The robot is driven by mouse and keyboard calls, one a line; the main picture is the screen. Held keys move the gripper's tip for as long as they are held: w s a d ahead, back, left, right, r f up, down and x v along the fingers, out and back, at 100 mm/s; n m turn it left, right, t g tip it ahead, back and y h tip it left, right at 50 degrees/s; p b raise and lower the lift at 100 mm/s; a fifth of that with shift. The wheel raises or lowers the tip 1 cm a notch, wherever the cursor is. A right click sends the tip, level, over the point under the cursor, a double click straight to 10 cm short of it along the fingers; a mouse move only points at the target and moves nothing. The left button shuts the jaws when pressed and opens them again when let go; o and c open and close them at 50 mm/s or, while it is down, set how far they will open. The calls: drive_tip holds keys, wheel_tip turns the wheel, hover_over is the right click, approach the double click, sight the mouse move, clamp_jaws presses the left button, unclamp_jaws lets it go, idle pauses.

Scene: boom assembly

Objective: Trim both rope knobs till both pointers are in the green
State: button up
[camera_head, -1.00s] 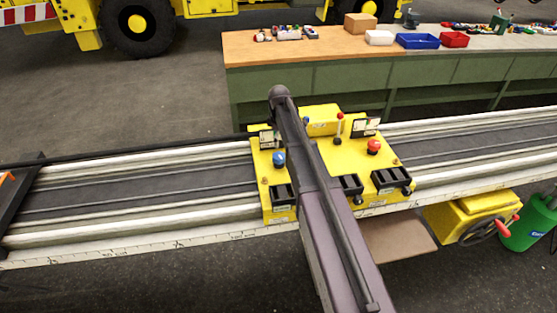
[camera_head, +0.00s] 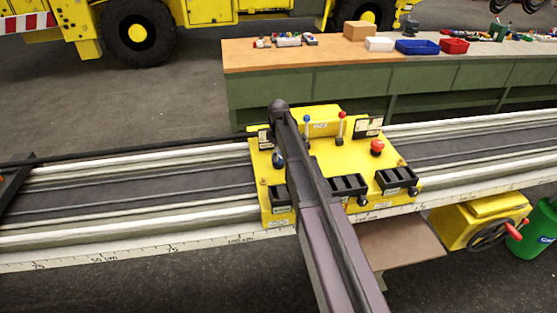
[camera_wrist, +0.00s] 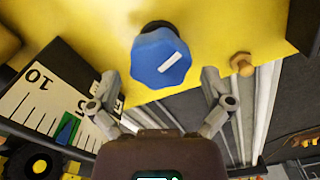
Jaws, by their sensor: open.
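The blue knob (camera_wrist: 160,58) has a white mark line and stands on the yellow panel (camera_wrist: 230,25) in the wrist view. My gripper (camera_wrist: 160,82) is open, with one finger on each side of the knob's lower part; I cannot tell whether they touch it. In the head view the blue knob (camera_head: 277,160) is partly hidden by my arm. The red knob (camera_head: 377,146) stands free to the right. The right gauge (camera_head: 368,126) is too small to read.
Black switch boxes (camera_head: 397,178) sit along the panel's front. A red-topped lever (camera_head: 341,126) stands at the back of the panel. A small brass knob (camera_wrist: 242,64) is right of the blue knob. Rails run left and right. A workbench (camera_head: 300,62) stands behind.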

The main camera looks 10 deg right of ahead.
drive_tip(key=shift+f+b, duration=0.4)
drive_tip(key=shift+f, duration=0.2)
drive_tip(key=c, duration=0.9)
